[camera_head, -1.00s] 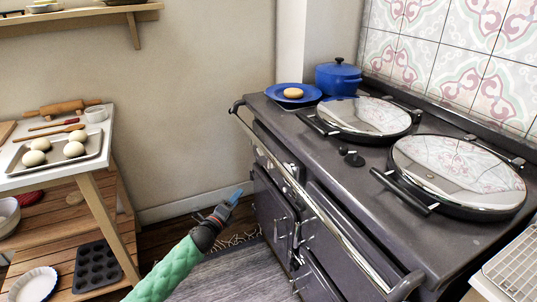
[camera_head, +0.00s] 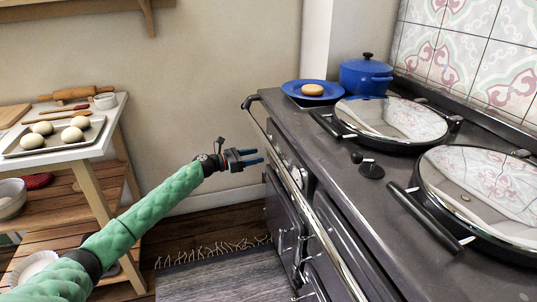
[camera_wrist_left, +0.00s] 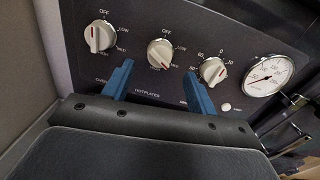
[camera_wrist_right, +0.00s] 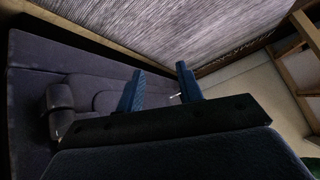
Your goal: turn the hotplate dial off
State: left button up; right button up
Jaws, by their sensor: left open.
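The hotplate dial (camera_wrist_left: 160,54) is the middle white knob on the stove's dark front panel, above the word HOTPLATES. OFF is printed above it, and its red mark points to the lower right, away from OFF. My left gripper (camera_head: 259,157) is open, in front of the stove's front panel. In the left wrist view its blue fingers (camera_wrist_left: 160,70) are spread, with the hotplate dial framed beyond them, apparently not touching. My right gripper (camera_wrist_right: 160,68) is open and empty in the right wrist view, with striped rug beyond; it is outside the head view.
An oven dial (camera_wrist_left: 100,36) and a timer dial (camera_wrist_left: 213,71) flank the hotplate dial, with a round gauge (camera_wrist_left: 268,75) farther right. A chrome rail (camera_head: 320,219) runs along the stove front. A shelf table with a bun tray (camera_head: 55,138) stands left. Floor between is clear.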

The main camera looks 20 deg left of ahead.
pick_arm(q)
jog(key=x, duration=0.5)
jog(key=shift+w+d, duration=0.15)
jog(key=shift+d, duration=0.05)
jog(key=c, duration=1)
